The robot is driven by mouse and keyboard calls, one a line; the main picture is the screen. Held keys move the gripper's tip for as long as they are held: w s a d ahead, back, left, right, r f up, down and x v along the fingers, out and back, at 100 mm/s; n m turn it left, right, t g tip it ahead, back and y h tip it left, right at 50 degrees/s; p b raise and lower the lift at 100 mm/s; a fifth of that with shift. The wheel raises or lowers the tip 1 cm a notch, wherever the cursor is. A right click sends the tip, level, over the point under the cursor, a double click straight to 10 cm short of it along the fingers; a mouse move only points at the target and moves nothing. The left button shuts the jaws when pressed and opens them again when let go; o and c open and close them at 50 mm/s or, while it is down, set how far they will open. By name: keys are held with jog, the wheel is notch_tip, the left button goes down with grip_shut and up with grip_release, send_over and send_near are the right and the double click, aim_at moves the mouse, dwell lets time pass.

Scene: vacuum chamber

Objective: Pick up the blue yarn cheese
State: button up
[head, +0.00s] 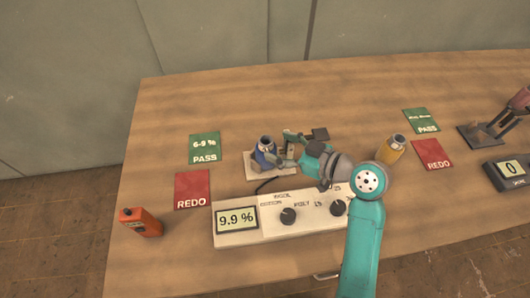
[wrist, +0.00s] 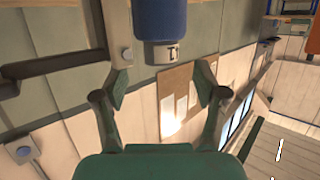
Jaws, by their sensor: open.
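The blue yarn cheese (head: 262,157), with a dark grey top, stands upright on a small pale plate (head: 251,170) at the middle of the table. In the wrist view the blue cheese (wrist: 160,20) shows at the top centre, beyond the fingertips, with its grey end toward me. My gripper (head: 279,149) is at the right side of the cheese in the head view, with its fingers apart. In the wrist view my gripper (wrist: 162,88) is open, with nothing between its fingertips. Whether a finger touches the cheese I cannot tell.
A meter box (head: 265,229) reading 9.9 % stands in front. Green PASS (head: 205,146) and red REDO (head: 193,189) cards and an orange device (head: 141,222) lie left. A yellow cheese (head: 391,150) stands right, near another scale (head: 507,171). The table's left part is mostly clear.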

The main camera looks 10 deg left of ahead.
aim_at(266, 141)
jog(key=x, duration=0.5)
jog(key=shift+r, duration=0.15)
grip_shut()
